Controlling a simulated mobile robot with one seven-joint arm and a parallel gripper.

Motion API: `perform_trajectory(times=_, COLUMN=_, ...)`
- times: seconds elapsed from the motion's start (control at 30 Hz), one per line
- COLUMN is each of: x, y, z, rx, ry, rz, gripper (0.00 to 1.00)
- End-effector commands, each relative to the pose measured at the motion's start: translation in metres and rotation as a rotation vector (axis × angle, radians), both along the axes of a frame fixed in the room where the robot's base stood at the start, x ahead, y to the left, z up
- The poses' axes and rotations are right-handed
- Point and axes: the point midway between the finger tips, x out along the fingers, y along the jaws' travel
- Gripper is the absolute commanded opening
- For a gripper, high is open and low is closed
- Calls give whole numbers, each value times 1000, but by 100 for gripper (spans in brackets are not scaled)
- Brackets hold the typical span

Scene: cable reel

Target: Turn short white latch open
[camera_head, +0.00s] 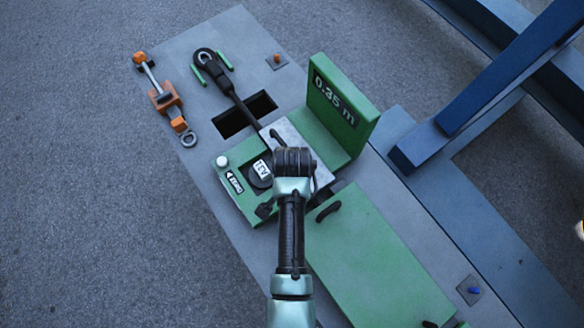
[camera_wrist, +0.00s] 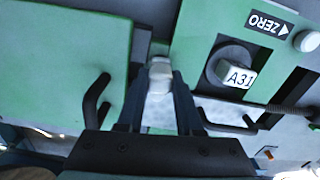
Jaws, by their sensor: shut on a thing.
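The short white latch (camera_wrist: 159,76) shows in the wrist view as a small pale block in the gap between two green panels. My gripper (camera_wrist: 161,84) has its two dark fingers closed around it, one on each side. The latch's lower part and base are partly hidden by the fingers. In the head view my wrist and arm cover the latch and the fingertips, so the latch's angle cannot be told there.
A green panel (camera_wrist: 205,75) beside the latch carries a dial with a white marked block (camera_wrist: 236,74), a white knob (camera_wrist: 306,41) and a ZERO label. A green lid (camera_head: 375,250) with a black handle (camera_head: 328,211) lies on the other side. An upright 0.35 m plate (camera_head: 343,105) stands close behind.

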Motion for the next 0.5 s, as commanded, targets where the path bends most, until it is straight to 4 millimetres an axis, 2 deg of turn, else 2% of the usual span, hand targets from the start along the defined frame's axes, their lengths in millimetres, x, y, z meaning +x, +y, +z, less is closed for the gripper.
perform_trajectory(times=0.5, x=0, y=0, z=3, rx=0, ry=1, rz=461, gripper=0)
